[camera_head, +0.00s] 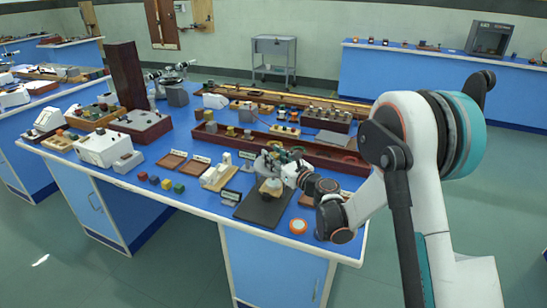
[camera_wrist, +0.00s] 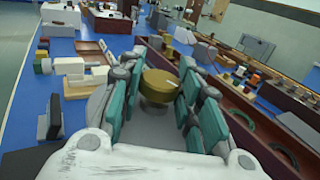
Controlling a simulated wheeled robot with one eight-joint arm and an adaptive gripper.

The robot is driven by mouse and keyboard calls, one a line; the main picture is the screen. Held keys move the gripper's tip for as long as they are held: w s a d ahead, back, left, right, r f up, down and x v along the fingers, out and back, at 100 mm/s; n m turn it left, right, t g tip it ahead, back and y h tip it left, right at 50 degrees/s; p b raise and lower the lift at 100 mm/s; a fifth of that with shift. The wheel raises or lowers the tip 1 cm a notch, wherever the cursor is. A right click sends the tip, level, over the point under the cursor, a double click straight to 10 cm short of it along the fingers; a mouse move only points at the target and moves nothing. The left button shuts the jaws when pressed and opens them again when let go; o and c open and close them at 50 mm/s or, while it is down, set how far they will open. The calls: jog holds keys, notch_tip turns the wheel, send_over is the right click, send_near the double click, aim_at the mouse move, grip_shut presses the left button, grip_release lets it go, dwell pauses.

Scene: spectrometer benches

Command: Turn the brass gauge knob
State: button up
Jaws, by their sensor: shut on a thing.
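The brass gauge knob (camera_wrist: 159,86) is a short gold cylinder standing between my gripper's two fingers in the wrist view. My gripper (camera_wrist: 157,98) is shut on it, with teal finger pads on its left and right sides. In the head view my gripper (camera_head: 270,165) is over the black board (camera_head: 264,208) near the bench's front right. A pale rounded piece (camera_head: 271,187) shows below the fingers there. The knob itself is hidden or too small to make out in the head view.
A long dark red tray (camera_head: 290,144) runs behind my gripper. Small coloured cubes (camera_head: 167,184) and a cream block device (camera_head: 217,176) stand to the left. An orange-ringed disc (camera_head: 298,226) lies near the bench's front edge. The floor in front is clear.

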jog(key=n+g+y, duration=0.3)
jog(key=g, duration=0.1)
jog(key=n+g+y, duration=0.2)
jog(key=n+g, duration=0.1)
jog(key=g, duration=0.1)
jog(key=shift+w+d+n+y, duration=0.1)
jog(key=shift+n+y, duration=0.2)
jog(key=shift+y, duration=0.1)
jog(key=n+g, duration=0.3)
jog(key=g, duration=0.2)
jog(key=n+g, duration=0.3)
jog(key=g, duration=0.2)
jog(key=shift+p, duration=0.4)
jog(key=shift+n+g, duration=0.3)
jog(key=o, duration=1.1)
jog(key=v, duration=1.2)
jog(key=shift+f, duration=0.1)
